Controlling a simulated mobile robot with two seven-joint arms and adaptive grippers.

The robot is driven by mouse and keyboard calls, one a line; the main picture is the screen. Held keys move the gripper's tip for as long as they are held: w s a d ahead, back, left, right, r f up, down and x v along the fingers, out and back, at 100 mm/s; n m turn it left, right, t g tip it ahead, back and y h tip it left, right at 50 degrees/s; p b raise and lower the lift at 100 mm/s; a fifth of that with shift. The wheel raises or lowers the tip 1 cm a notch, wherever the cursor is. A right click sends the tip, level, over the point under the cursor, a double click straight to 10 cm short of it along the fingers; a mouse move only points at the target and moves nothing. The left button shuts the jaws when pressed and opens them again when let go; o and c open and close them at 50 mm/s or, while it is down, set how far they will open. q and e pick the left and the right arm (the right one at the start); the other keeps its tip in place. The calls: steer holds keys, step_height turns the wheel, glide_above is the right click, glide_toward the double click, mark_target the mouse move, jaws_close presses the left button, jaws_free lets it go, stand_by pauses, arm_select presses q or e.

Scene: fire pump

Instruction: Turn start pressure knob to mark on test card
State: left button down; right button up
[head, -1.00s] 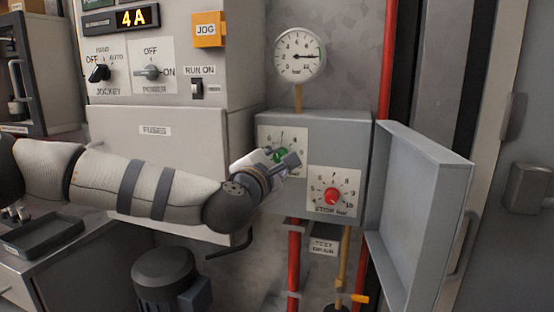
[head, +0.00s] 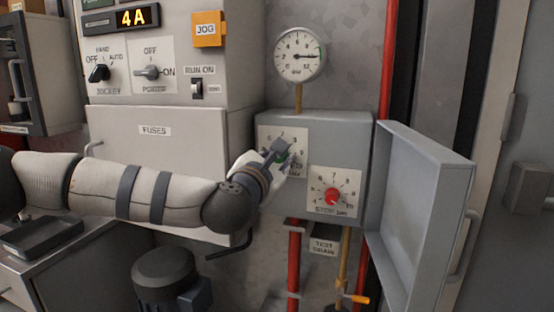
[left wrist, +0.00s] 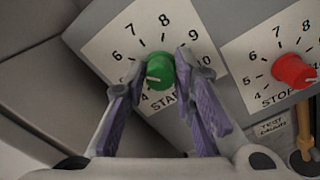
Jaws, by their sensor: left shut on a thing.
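The green START knob (head: 284,158) sits on a white dial plate on the grey box. In the left wrist view the green knob (left wrist: 160,71) lies between the fingers of my left gripper (left wrist: 163,60), which is shut on it. Its white line points to the lower left, near the low numbers; the exact reading is unclear. In the head view my left gripper (head: 279,151) covers much of this dial. The red STOP knob (head: 332,195) is to the lower right and free. I cannot make out a test card. My right gripper is not in view.
A pressure gauge (head: 299,54) stands above the grey box (head: 335,130). The box's door (head: 412,215) hangs open at the right. A red pipe (head: 294,262) and a TEST DRAIN label (head: 323,246) are below. A motor (head: 165,276) stands below my left arm.

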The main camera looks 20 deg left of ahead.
arm_select(q)
steer(key=shift+r, duration=0.1)
steer(key=c, duration=1.3)
jaws_free()
steer(key=shift+d, duration=0.1)
steer(key=s, duration=1.2)
steer(key=shift+a, duration=0.25)
